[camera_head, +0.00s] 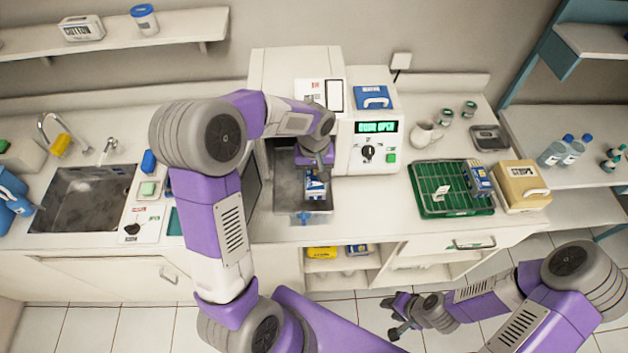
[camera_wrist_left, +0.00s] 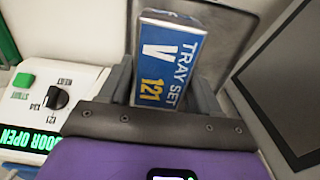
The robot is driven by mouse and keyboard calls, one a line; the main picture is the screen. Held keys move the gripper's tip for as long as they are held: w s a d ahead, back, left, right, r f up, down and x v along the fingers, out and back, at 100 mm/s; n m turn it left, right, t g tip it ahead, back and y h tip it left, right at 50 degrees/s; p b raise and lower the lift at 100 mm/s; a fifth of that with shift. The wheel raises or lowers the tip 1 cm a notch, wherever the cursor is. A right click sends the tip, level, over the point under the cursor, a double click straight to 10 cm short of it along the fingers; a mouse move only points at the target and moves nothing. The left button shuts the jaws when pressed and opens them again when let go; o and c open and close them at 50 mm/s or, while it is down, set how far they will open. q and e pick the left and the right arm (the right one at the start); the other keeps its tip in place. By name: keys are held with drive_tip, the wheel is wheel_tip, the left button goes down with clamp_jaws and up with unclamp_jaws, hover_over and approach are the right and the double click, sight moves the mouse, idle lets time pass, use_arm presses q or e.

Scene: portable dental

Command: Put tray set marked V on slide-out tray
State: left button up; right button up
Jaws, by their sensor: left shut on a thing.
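The tray set marked V (camera_wrist_left: 168,60) is a blue and white pack; its label reads "TRAY SET V 121" in the left wrist view. My left gripper (camera_wrist_left: 163,88) is shut on it, with a finger on each side. In the head view the pack (camera_head: 316,188) is below my left gripper (camera_head: 315,172), over the slide-out tray (camera_head: 287,192). This grey metal tray sticks out of the open sterilizer (camera_head: 298,66). I cannot tell whether the pack touches the tray. My right gripper (camera_head: 393,316) is empty and looks open, low in front of the counter.
The sterilizer panel (camera_head: 367,152) reads "DOOR OPEN"; its open door stands left of the tray. A green rack (camera_head: 428,205) with another blue pack (camera_head: 478,179) and a tan box (camera_head: 522,186) are on the right. A sink (camera_head: 82,200) is on the left.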

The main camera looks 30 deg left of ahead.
sight(315, 182)
use_arm(q)
drive_tip(key=shift+f, duration=0.3)
wheel_tip(315, 182, down, 3)
drive_tip(key=shift+f, duration=0.1)
drive_tip(key=shift+w+f, duration=0.1)
drive_tip(key=shift+f, duration=0.05)
drive_tip(key=shift+f+b, duration=0.2)
drive_tip(key=shift+b, duration=0.15)
drive_tip(key=o, duration=1)
drive_tip(key=shift+c, duration=0.2)
drive_tip(key=shift+r, duration=0.15)
